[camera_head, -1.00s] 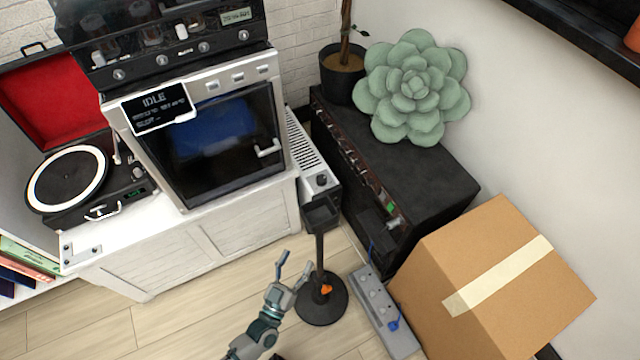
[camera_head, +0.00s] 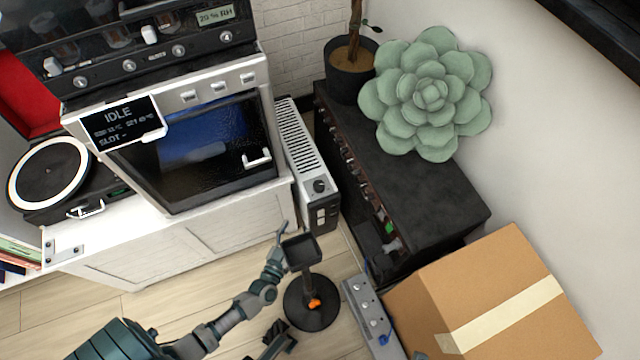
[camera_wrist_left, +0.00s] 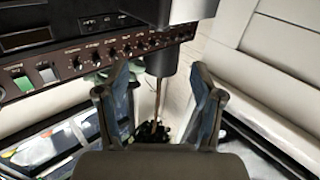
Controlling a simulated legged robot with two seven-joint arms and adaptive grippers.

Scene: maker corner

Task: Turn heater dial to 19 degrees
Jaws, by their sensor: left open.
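The heater (camera_head: 298,150) is a narrow white unit with a slotted top, between the white cabinet and the black amplifier. Its dark round dial (camera_head: 320,186) sits at the near end of the top, above small switches on the front. My left gripper (camera_head: 286,247) is open, below and left of the dial, apart from it, beside the stand's small tray. The tray may hide part of one finger. In the left wrist view, the two fingers (camera_wrist_left: 160,100) are spread wide with nothing held. I cannot make out the dial there. My right gripper is not identifiable.
A black stand with a square tray (camera_head: 301,251) rises in front of the heater. The amplifier (camera_head: 430,190), a power strip (camera_head: 365,308) and a cardboard box (camera_head: 500,290) crowd the right. The oven (camera_head: 200,150) stands left. A dark shape at bottom centre is unclear.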

